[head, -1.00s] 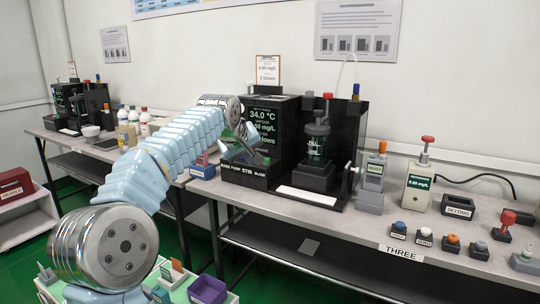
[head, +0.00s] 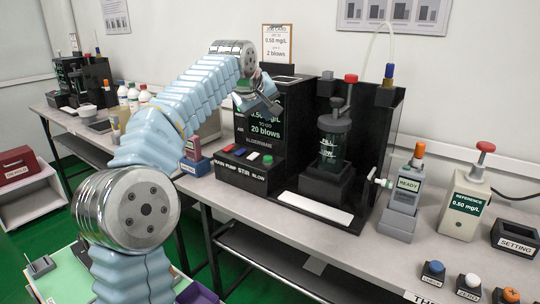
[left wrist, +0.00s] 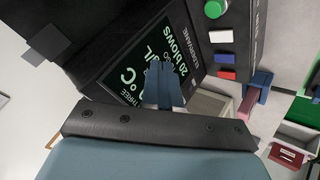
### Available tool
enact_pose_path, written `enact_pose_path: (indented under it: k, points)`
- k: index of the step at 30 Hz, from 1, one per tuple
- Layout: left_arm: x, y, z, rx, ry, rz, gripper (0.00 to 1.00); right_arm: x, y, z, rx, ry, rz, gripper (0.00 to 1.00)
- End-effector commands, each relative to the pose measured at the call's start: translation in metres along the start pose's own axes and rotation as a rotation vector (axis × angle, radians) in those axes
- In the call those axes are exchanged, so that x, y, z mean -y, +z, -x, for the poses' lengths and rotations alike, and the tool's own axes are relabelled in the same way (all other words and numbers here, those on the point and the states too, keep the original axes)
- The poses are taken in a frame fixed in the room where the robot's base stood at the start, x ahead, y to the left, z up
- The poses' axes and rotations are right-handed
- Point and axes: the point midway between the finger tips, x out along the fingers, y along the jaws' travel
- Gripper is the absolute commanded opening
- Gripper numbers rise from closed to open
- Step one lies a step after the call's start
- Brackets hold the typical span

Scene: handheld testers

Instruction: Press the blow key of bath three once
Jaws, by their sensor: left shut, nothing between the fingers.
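The bath is a black unit with a lit display (head: 266,122) reading "20 blows"; in the left wrist view the screen (left wrist: 135,80) also shows "THREE". A low key panel (head: 245,174) in front of it is labelled PUMP, STIR and BLOW. It carries red, blue, white and green keys; the green key (head: 267,159) is at the BLOW end. The green key also shows at the top of the left wrist view (left wrist: 213,9). My left gripper (head: 268,106) is shut and empty, in front of the display and above the keys, apart from them. My right gripper is not in view.
A glass vessel (head: 333,140) under a red-topped clamp stands right of the display. A READY tester (head: 405,195) and a REFERENCE box (head: 465,205) stand farther right. Small coloured knobs line the bench front. Bottles and another unit (head: 82,82) stand at the back left.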

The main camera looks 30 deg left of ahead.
Motion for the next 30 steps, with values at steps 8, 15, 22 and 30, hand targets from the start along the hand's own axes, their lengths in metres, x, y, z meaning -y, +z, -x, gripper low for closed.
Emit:
enact_pose_path:
  k: [8,15,22,30]
  points:
    - [0.005,0.005,-0.008,0.002,-0.003,-0.001,0.0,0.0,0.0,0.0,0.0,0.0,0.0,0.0]
    - [0.022,0.022,-0.03,0.003,-0.003,-0.001,0.0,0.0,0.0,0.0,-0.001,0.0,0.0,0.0]
    - [0.04,0.039,-0.054,0.001,-0.001,0.0,0.0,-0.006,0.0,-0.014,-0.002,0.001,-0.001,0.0]
    - [0.045,0.045,-0.062,0.0,0.0,0.0,0.0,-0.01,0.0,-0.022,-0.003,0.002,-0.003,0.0]
